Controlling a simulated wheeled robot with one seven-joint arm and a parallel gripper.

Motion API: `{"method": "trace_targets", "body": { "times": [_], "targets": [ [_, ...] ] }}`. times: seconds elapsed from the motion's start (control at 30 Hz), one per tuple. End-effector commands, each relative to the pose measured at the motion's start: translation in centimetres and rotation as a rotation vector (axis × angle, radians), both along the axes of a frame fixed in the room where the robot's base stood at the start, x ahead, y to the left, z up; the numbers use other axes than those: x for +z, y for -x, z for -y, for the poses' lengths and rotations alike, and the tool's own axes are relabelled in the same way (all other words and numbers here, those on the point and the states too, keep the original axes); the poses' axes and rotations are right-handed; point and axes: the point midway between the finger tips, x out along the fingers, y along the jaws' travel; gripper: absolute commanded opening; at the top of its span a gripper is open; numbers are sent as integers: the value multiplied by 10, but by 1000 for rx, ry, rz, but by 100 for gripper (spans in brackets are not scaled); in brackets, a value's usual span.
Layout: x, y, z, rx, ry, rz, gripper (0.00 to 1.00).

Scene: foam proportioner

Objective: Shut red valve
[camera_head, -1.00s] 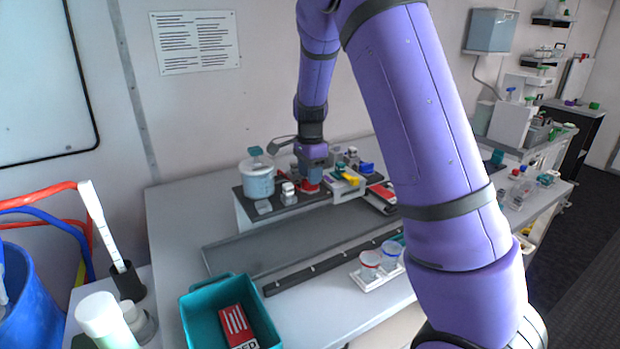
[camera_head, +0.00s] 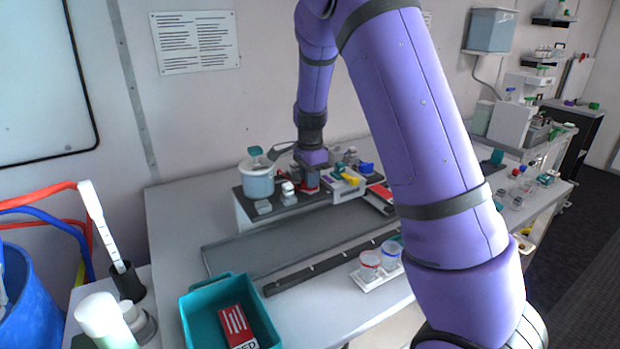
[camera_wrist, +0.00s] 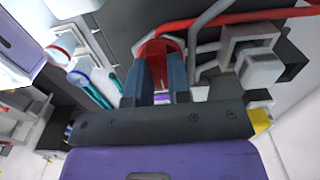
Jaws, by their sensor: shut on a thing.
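The red valve (camera_wrist: 157,62) shows in the wrist view as a red part between the two dark fingers of my gripper (camera_wrist: 159,82). My gripper is shut on it. A long red lever or bar (camera_wrist: 240,17) runs from near the top of this part to the right. In the head view my gripper (camera_head: 311,175) is low over the dark equipment board (camera_head: 245,203) at the back of the bench. The valve there is mostly hidden by the gripper, so its handle angle cannot be told.
A clear tank (camera_head: 258,180) stands just left of the gripper. Grey fittings (camera_head: 289,193) and a yellow-handled part (camera_head: 348,179) are close by. A teal bin (camera_head: 198,312) with a red packet and a white holder with two cups (camera_head: 378,277) are in front. The grey tray (camera_head: 270,247) is bare.

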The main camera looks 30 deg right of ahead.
Motion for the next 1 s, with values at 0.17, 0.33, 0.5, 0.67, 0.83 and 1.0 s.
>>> {"method": "trace_targets", "body": {
  "times": [0.17,0.33,0.5,0.67,0.83,1.0],
  "targets": [
    [0,0,0,69,0,1,0],
    [0,0,0,189,0,1,0],
    [1,0,1,344,0,2,0],
    [1,0,1,497,0,2,0],
    [1,0,1,659,1,2,0],
    [1,-1,1,820,1,2,0]
  ]
}}
